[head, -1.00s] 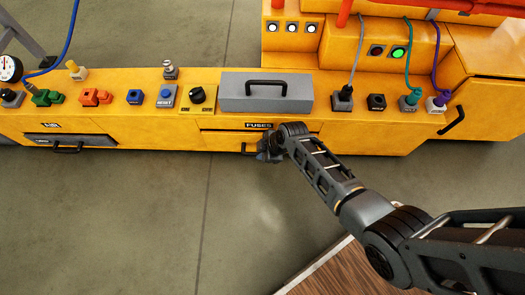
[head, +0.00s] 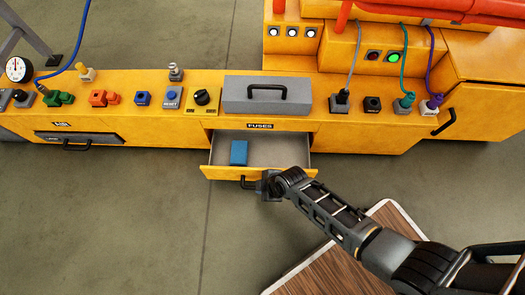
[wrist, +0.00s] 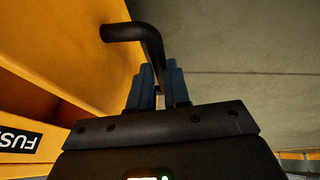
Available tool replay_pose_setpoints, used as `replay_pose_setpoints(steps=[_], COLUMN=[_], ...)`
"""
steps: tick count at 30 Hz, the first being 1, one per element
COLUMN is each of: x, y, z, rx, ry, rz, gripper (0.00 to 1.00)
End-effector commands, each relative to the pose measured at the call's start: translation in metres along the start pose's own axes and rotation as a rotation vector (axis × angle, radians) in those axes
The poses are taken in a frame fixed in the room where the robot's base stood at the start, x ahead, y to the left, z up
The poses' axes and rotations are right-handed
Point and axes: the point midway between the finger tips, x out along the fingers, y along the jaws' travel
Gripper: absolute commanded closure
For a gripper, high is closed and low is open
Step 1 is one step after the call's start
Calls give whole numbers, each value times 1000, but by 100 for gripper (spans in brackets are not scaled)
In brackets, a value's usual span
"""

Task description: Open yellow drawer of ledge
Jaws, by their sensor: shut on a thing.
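The yellow drawer (head: 222,173) under the FUSES label (head: 260,126) is pulled out of the yellow ledge (head: 340,132). A blue block (head: 239,152) lies inside it, left of the middle. My gripper (head: 268,184) is at the drawer's front, shut on its black handle (head: 246,182). In the wrist view the handle (wrist: 125,32) runs down between the blue fingers (wrist: 158,88).
A grey box with a black handle (head: 267,105) sits on the ledge above the drawer. Left of it are a black knob (head: 202,97) and a RESET button (head: 172,93). A grey drawer (head: 50,136) is shut at left. Bare floor (head: 130,220) lies in front.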

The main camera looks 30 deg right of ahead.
Motion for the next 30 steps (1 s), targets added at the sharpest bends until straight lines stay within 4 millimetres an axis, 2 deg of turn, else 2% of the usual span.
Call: replay_pose_setpoints(steps=[10,11,18,26,30], x=[0,0,0,-2,-17], y=[-3,-3,-3,-3,-3], z=[-1,-1,0,0,-1], rx=[1,1,1,1,1], ry=[2,2,1,1,0], rz=[3,3,3,2,1], gripper=[100,81,58,58,58])
